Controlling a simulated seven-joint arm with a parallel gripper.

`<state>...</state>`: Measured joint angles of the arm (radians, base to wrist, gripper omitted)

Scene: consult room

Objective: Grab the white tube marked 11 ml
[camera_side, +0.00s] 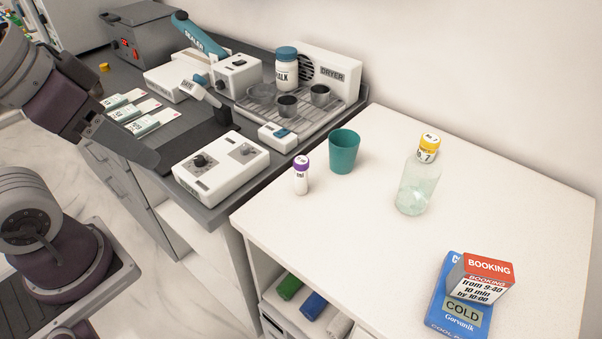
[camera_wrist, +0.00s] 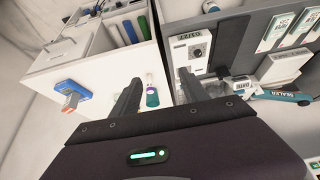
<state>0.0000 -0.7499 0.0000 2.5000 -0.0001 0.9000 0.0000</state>
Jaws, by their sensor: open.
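A small white tube (camera_side: 301,181) with a purple cap stands upright on the white cabinet top, left of a teal cup (camera_side: 344,152) and apart from it. Its label shows "ml"; the number is too small to read. In the wrist view, the tube (camera_wrist: 149,79) and the cup (camera_wrist: 152,99) appear small between my fingers, well beyond the tips. My gripper (camera_side: 154,161) is at the left in the side view, over the dark counter and away from the tube. In the wrist view my gripper (camera_wrist: 159,77) is open, with nothing held.
A white device with a knob (camera_side: 220,165) is on the dark counter (camera_side: 212,214), between my gripper and the tube. A clear bottle with a yellow cap (camera_side: 417,185) stands right of the cup. A booking box (camera_side: 480,277) rests on a blue box (camera_side: 442,302). The cabinet top (camera_side: 340,230) has free room.

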